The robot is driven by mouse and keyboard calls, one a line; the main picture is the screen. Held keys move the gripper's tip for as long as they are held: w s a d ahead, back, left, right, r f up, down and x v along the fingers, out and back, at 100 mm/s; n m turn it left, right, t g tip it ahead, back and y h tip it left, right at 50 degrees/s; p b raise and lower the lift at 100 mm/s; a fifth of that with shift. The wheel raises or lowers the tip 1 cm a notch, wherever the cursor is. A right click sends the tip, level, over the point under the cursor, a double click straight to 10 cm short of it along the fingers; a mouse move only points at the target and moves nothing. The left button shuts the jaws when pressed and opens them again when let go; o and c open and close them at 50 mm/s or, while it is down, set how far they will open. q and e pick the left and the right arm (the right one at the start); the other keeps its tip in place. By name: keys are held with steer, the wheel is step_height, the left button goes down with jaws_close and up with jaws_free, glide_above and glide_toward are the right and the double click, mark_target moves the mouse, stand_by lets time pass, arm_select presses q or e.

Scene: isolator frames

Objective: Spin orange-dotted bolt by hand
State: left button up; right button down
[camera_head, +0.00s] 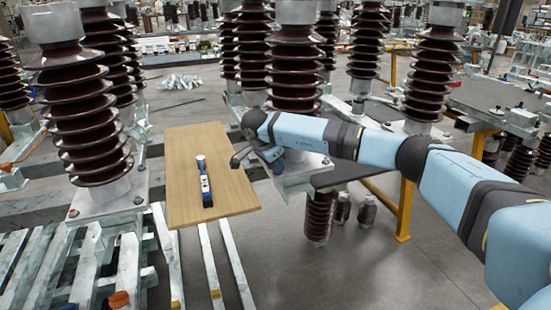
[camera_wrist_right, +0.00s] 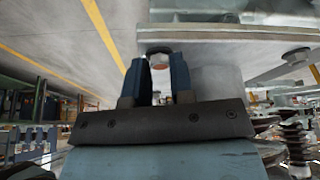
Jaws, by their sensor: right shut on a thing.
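The orange-dotted bolt (camera_wrist_right: 159,61) shows in the right wrist view, under the edge of a pale metal plate (camera_wrist_right: 225,35). Its round end face is orange-brown. My right gripper (camera_wrist_right: 159,66) has its two dark blue fingers on either side of the bolt, shut on it. In the head view my right arm reaches in from the right to the insulator base beside the wooden board. The bolt in the grip cannot be made out there. My left gripper is in neither view.
A wooden board (camera_head: 185,150) lies left of my right arm, with a blue and white tool (camera_head: 206,188) on it. Tall brown insulators (camera_head: 85,110) stand around. Another bolt head (camera_wrist_right: 297,56) sits farther right on the plate. A yellow post (camera_head: 404,210) stands below my arm.

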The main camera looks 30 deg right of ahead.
steer(key=shift+w+r+m+g+p, duration=0.1)
steer(key=shift+m+g+p, duration=0.4)
steer(key=shift+m, duration=0.5)
steer(key=c, duration=1)
jaws_free()
steer(key=p+v, duration=0.1)
steer(key=v, duration=1.2)
steer(key=shift+a+r+p, duration=0.1)
steer(key=shift+r+p, duration=0.2)
steer(key=shift+p, duration=0.05)
